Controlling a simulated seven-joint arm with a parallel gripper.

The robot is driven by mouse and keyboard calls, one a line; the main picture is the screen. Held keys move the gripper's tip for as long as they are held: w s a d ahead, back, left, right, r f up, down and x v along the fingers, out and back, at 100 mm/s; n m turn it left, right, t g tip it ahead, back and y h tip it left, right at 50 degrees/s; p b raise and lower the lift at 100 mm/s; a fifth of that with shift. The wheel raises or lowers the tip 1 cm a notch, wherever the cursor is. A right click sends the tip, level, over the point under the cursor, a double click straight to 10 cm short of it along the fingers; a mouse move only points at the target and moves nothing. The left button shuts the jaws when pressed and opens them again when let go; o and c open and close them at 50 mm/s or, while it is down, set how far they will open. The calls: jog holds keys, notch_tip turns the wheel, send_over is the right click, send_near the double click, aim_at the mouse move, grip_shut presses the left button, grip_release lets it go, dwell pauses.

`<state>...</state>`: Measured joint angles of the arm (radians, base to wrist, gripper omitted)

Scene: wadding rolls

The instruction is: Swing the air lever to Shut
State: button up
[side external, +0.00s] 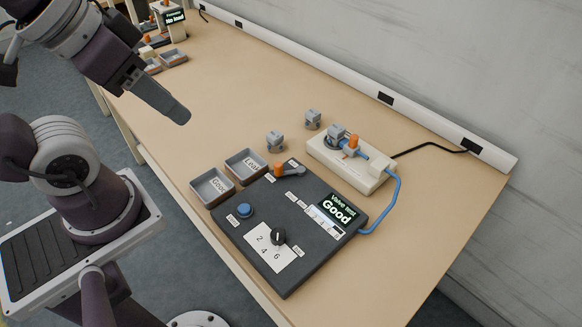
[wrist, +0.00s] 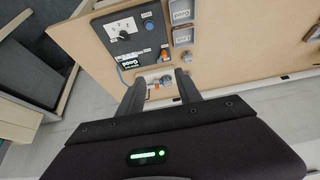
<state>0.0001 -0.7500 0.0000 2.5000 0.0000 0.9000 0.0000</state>
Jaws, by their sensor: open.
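The dark control panel (side external: 290,225) lies on the bench, with a screen (side external: 337,209) reading "Valve test Good". Near its far edge is the air lever (side external: 290,171), a grey arm with an orange end pointing left; the small labels beside it are too small to read. In the wrist view the lever's orange end (wrist: 163,54) shows at the panel's edge. My gripper (side external: 182,113) is open and empty, above the bench and well to the left of the panel. In the wrist view my gripper (wrist: 161,87) shows both fingers apart with nothing between them.
The panel also bears a blue button (side external: 245,210) and a black dial (side external: 278,236). Trays marked Good (side external: 212,187) and Leak (side external: 246,166) stand beside it. A white fixture (side external: 345,172) holds a grey valve with an orange handle. Two loose grey valves stand nearby.

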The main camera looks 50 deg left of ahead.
dwell(0.4)
jog(key=m+g, duration=0.5)
jog(key=m, duration=0.6)
send_over(278, 164)
notch_tip(278, 164, down, 18)
jog(key=shift+g, duration=0.3)
notch_tip(278, 164, down, 8)
jog(key=shift+f, duration=0.65)
grip_shut()
